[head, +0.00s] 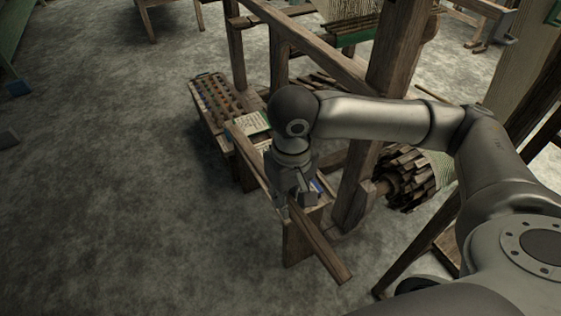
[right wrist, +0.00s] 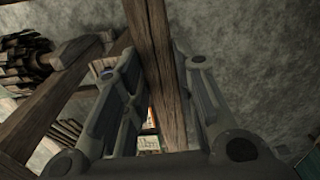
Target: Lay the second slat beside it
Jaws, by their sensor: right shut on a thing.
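My right gripper (head: 293,200) hangs above the low wooden bench and is shut on a long brown wooden slat (head: 320,245). The slat slants from upper left to lower right, and its near end sticks out past the bench end. In the right wrist view the slat (right wrist: 158,70) runs between the two fingers of the right gripper (right wrist: 160,90). A wooden strip (head: 247,150) shows beyond the gripper along the bench's left side; I cannot tell whether it is the same slat or another. The gripper hides part of the bench top. My left gripper is not in view.
The bench end (head: 299,246) stands below the gripper. A tray of small spools (head: 217,98) and a pale paper (head: 252,124) lie farther back. A loom post (head: 356,180) and a toothed wooden roller (head: 408,178) stand to the right.

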